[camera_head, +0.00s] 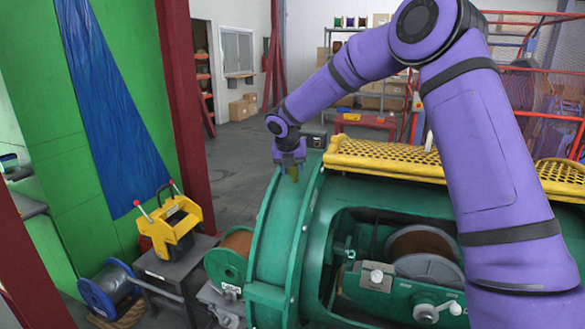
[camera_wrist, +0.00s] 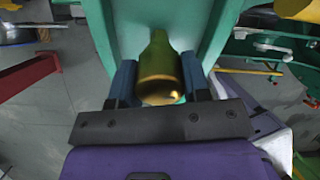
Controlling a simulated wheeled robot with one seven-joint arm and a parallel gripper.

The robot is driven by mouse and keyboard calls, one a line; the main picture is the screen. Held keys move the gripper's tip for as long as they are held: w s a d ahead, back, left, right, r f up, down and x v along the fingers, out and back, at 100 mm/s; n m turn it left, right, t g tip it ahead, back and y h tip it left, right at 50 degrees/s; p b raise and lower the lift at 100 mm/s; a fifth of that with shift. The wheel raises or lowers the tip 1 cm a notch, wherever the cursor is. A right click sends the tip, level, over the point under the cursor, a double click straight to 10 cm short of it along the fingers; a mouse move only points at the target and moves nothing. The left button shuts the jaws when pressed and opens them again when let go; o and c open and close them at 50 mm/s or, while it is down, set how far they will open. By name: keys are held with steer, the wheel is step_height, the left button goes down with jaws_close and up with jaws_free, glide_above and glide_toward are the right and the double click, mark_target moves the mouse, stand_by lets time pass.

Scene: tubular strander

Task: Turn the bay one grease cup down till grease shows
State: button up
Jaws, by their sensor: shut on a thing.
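The brass grease cup (camera_wrist: 160,67) stands in the middle of the wrist view, with its narrow neck toward the green machine and its wide end toward me. My gripper (camera_head: 290,163) is at the top of the green machine's end ring in the head view. Its two blue fingers are shut on the cup, one on each side. The cup also shows in the head view, small and yellowish, below the fingers (camera_head: 293,173). A bright glint lies on its wide end. I cannot make out any grease. The cup's seat on the green housing (camera_wrist: 205,30) is partly hidden.
A yellow perforated walkway (camera_head: 385,158) runs along the machine top, right of my gripper. The open bay below holds a copper-coloured spool (camera_head: 425,247). A yellow device (camera_head: 175,222) with red-tipped levers stands at left. Grey floor is free behind.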

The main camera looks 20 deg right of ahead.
steer(key=shift+m, duration=0.3)
steer(key=m, duration=0.4)
steer(key=shift+m, duration=0.3)
steer(key=m, duration=0.4)
steer(key=shift+m, duration=0.3)
steer(key=m, duration=0.5)
steer(key=shift+a, duration=0.1)
steer(key=m, duration=0.9)
steer(key=shift+w, duration=0.1)
steer(key=m, duration=0.5)
steer(key=shift+t, duration=0.3)
steer(key=m, duration=0.4)
steer(key=shift+m, duration=2.4)
